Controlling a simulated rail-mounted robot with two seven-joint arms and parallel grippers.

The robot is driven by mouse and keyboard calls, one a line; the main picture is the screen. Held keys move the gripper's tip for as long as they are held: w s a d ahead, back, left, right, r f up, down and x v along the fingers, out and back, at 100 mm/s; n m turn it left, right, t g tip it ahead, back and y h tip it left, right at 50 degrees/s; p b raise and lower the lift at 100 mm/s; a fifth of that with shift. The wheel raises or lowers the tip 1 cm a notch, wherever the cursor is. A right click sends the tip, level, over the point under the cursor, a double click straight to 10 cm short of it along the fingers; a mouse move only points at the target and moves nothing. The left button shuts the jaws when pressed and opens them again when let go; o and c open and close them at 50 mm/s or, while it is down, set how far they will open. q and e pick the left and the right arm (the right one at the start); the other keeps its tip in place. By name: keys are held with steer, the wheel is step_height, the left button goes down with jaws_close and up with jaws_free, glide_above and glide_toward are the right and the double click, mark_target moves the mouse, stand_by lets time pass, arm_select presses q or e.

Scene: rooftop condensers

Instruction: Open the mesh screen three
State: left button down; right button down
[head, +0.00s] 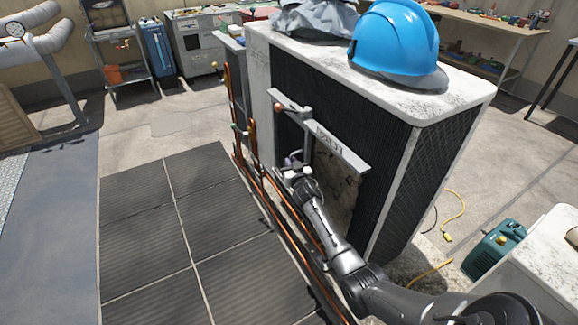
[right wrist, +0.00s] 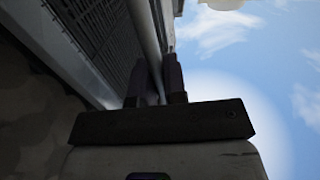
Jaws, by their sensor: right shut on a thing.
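The tall white condenser unit (head: 458,104) stands right of centre in the head view, with dark mesh on its sides. On its front is a framed opening with a grey top rail (head: 343,150) bearing a label too small to read. A grey upright bar (head: 306,140) drops from the rail. A dirty, mottled panel (head: 335,187) shows right of it. My right gripper (head: 292,170) is at the bar's lower end. In the right wrist view, its fingers (right wrist: 154,82) are shut around a pale bar (right wrist: 148,48) beside a dark mesh face (right wrist: 95,35). My left gripper is out of view.
A blue hard hat (head: 396,45) and grey cloth (head: 315,18) lie on the condenser. Copper pipes (head: 252,140) run along its left. Dark floor mats (head: 140,220) leave free room to the left. A green machine (head: 493,250) and yellow cord (head: 457,210) are at right.

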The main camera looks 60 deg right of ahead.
steer(key=c, duration=1.2)
jaws_free()
steer(key=p+v, duration=0.6)
steer(key=v, duration=0.8)
